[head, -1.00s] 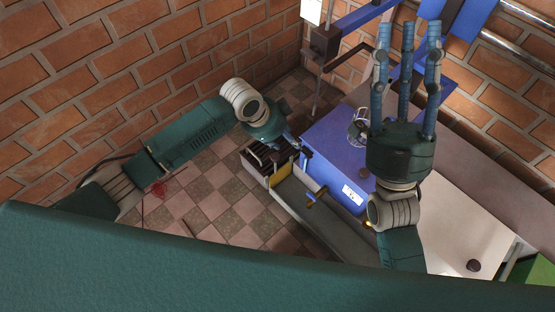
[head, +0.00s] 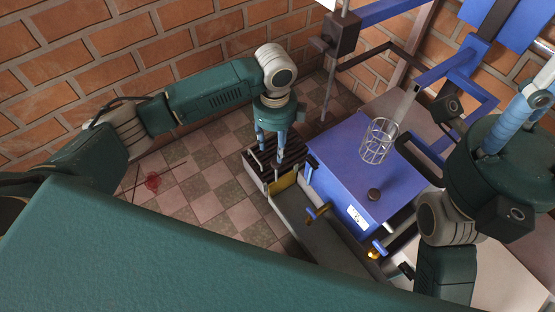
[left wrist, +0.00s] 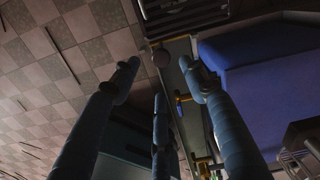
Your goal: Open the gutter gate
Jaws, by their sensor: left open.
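A yellow plate (head: 283,183), which looks like the gutter gate, stands across the far end of the grey gutter (head: 335,240) beside the blue machine. Its yellow edge (left wrist: 170,39) shows in the left wrist view, with a round grey knob (left wrist: 161,57) close to it. My left gripper (head: 272,158) points down just above this end, fingers spread and empty. In the left wrist view its fingertips (left wrist: 160,76) surround the knob's place in the picture; contact cannot be told. My right gripper (head: 532,105) is at the right edge, its fingertips cut off.
A slatted dark grate (head: 262,158) lies at the gutter's end. A yellow and blue handle (head: 317,213) sits over the gutter. Tiled floor (head: 210,190) is open at left.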

